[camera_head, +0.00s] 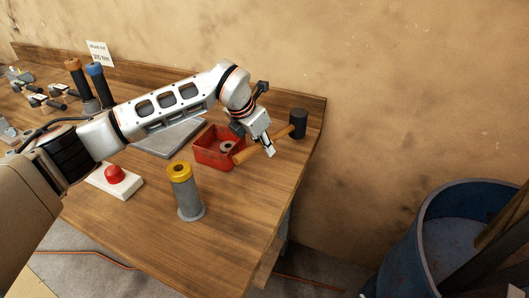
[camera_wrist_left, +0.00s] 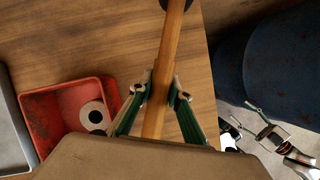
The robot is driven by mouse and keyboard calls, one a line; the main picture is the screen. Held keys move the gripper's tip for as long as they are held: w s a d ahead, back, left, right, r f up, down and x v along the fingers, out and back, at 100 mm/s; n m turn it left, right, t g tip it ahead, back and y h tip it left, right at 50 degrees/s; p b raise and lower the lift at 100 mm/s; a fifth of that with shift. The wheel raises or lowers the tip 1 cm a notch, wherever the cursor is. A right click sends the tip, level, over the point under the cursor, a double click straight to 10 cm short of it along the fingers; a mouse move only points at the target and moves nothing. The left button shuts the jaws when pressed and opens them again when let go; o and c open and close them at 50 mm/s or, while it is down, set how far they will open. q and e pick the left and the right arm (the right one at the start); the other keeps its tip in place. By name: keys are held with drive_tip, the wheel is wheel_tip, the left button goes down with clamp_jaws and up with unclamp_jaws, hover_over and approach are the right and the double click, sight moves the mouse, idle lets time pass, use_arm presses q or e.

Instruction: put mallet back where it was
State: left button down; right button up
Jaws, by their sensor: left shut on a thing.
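The mallet has a black head (camera_head: 299,124) and an orange-brown wooden handle (camera_head: 245,153). It lies sideways across the back right part of the bench, head toward the wall. My left gripper (camera_head: 269,147) is shut on the handle between its end and the head. In the left wrist view the handle (camera_wrist_left: 157,115) runs between both fingers (camera_wrist_left: 160,88), and the head (camera_wrist_left: 178,4) is cut by the top edge. I cannot tell whether the mallet touches the bench. Metal and black parts (camera_wrist_left: 270,137) at the lower right there may be my right gripper; its jaws are unclear.
A red bin (camera_head: 208,159) holding a ring stands just left of the handle. A grey cylinder with a yellow top (camera_head: 188,192) and a red button on a white base (camera_head: 115,175) stand nearer. A blue barrel (camera_head: 400,245) stands beyond the bench's right edge. The front right bench is clear.

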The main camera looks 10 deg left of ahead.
use_arm(q)
drive_tip(key=shift+f, duration=1.3)
drive_tip(key=c, duration=1.9)
unclamp_jaws()
drive_tip(key=shift+f, duration=0.1)
drive_tip(key=shift+s+a+r, duration=0.1)
drive_tip(key=shift+r, duration=0.35)
drive_tip(key=v, duration=1.1)
drive_tip(key=shift+s+r, duration=0.1)
drive_tip(key=shift+r, duration=0.05)
